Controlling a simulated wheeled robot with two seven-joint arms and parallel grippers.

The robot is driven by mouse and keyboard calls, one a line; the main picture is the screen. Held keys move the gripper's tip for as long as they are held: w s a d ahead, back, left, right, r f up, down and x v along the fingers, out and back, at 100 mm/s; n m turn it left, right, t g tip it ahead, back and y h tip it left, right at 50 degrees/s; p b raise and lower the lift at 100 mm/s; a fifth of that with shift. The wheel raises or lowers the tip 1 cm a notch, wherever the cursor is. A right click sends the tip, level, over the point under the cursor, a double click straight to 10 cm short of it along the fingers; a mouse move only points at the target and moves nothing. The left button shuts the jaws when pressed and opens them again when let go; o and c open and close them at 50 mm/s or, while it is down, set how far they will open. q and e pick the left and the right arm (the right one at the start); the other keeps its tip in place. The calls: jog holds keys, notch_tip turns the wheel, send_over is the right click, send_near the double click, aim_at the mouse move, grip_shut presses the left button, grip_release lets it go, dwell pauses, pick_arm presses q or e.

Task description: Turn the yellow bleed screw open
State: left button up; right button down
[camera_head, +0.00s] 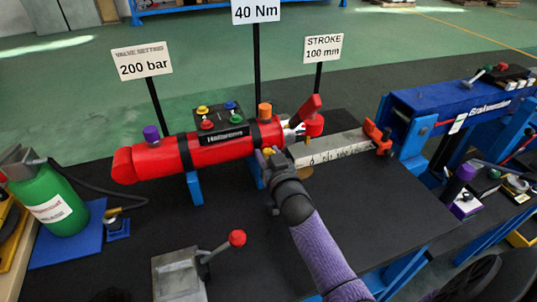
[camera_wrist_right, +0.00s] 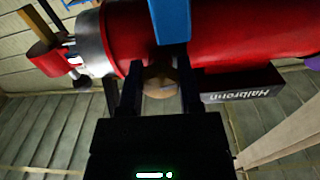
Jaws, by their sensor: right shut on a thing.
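The red cylinder (camera_head: 160,160) lies across blue supports on the black table. A yellow screw (camera_head: 268,152) shows at its right part, by the tips of my right gripper (camera_head: 270,168). In the right wrist view my right gripper (camera_wrist_right: 160,85) has its two dark fingers on either side of a dull yellowish round head (camera_wrist_right: 160,78), under the red cylinder body (camera_wrist_right: 225,30). It is shut on this head, which I take for the bleed screw. The fingers partly hide it, and its turn angle cannot be told. My left gripper is not in view.
Signs on posts, one reading 200 bar (camera_head: 143,62), stand behind. A black block with coloured knobs (camera_head: 220,122) sits on the cylinder. A scale bar (camera_head: 335,146) extends right. A green bottle (camera_head: 50,200) and a red-knobbed lever (camera_head: 237,238) stand left and front.

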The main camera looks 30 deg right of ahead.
jog(key=shift+n, duration=0.8)
jog(key=shift+c, duration=1.8)
grip_release()
jog(key=shift+o, duration=0.5)
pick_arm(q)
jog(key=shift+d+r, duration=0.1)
pick_arm(e)
jog(key=shift+s, duration=0.1)
pick_arm(q)
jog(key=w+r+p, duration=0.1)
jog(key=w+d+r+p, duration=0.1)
jog(key=p, duration=0.1)
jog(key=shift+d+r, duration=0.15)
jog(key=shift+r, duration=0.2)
pick_arm(e)
jog(key=v, duration=0.9)
jog(key=shift+s, duration=0.4)
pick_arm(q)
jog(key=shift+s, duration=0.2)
